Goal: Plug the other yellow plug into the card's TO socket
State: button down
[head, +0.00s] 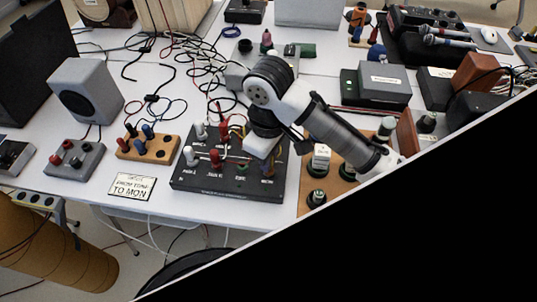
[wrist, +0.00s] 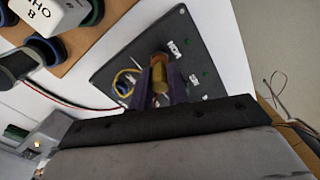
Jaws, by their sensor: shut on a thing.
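The card (head: 132,186) lies at the table's front and reads FROM TONE TO MON. The black patch box (head: 225,187) stands right of it, with red and white plugs and small labels on top. A thin yellow loop (wrist: 118,80) shows left of the fingers. In the head view my wrist hides the fingertips.
A wooden block with several plugs (head: 150,147) and a grey box with red knobs (head: 72,160) stand to the left. A grey speaker (head: 86,90) is behind them. Loose cables cover the middle back. A wooden board with dark round pieces (head: 312,205) lies close right.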

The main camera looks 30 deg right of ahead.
jog(key=shift+f+b, duration=0.35)
jog(key=shift+f, duration=0.2)
jog(key=c, duration=1.3)
grip_release()
jog(key=shift+r, duration=0.15)
jog(key=shift+r+p, duration=3.7)
jog(key=shift+r, duration=0.05)
jog(key=shift+f, duration=0.1)
